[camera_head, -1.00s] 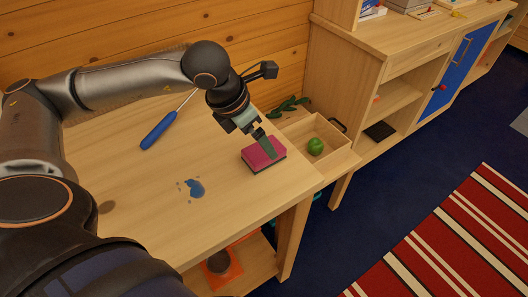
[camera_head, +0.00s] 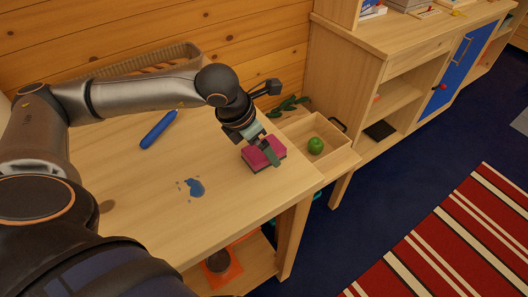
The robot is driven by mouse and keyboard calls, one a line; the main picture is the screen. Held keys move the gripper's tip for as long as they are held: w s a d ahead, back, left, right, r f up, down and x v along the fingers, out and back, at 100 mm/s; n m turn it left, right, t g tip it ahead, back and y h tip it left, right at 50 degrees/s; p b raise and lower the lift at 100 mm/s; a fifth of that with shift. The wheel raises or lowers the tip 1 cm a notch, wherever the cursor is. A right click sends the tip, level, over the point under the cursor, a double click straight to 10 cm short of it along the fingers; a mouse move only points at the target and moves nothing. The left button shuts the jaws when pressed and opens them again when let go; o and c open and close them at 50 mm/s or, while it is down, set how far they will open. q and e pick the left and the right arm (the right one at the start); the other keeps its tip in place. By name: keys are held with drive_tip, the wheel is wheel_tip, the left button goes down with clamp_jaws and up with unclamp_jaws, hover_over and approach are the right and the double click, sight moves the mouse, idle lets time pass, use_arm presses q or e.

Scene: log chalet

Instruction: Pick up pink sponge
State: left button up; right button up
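The pink sponge (camera_head: 254,160), a block with a dark green underside, lies flat near the right edge of the wooden table (camera_head: 140,215). My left gripper (camera_head: 267,151) comes down over it from above and behind, tilted. One grey-green finger crosses the sponge's top in the picture and covers part of it. The other finger is not clear, so I cannot tell whether the gripper is open or shut, or touching the sponge. My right gripper is not in view.
A blue-handled tool (camera_head: 158,130) lies left of the gripper, a blue stain (camera_head: 194,187) is in front, and a basket (camera_head: 150,60) stands at the back. An open wooden box (camera_head: 338,158) with a green apple (camera_head: 315,145) is right of the sponge.

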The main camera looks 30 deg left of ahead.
use_arm(q)
drive_tip(key=shift+f+b, duration=0.2)
drive_tip(key=shift+b, duration=0.15)
idle(0.4)
drive_tip(key=c, duration=1.2)
drive_tip(key=shift+c, duration=0.2)
drive_tip(key=shift+r, duration=0.1)
